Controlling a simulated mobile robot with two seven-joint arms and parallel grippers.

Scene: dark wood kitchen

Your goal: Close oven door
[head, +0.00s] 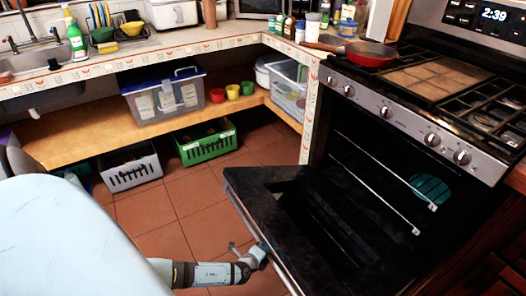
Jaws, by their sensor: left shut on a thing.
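The oven (436,90) stands at the right with its door (310,205) hanging open, tilted down toward the floor. The dark inside of the oven shows, with metal racks (385,172). My left gripper (262,253) is at the outer edge of the door, near the lower middle of the picture. It is shut on the oven door's handle (245,218), though the fingers are small and partly hidden. My right gripper is not in view.
A red pan (368,53) sits on the stovetop. A shelf (115,135) under the counter holds a lidded plastic box (165,98). White (130,170) and green (205,143) baskets stand on the floor below. Tiled floor (165,240) is clear left of the door.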

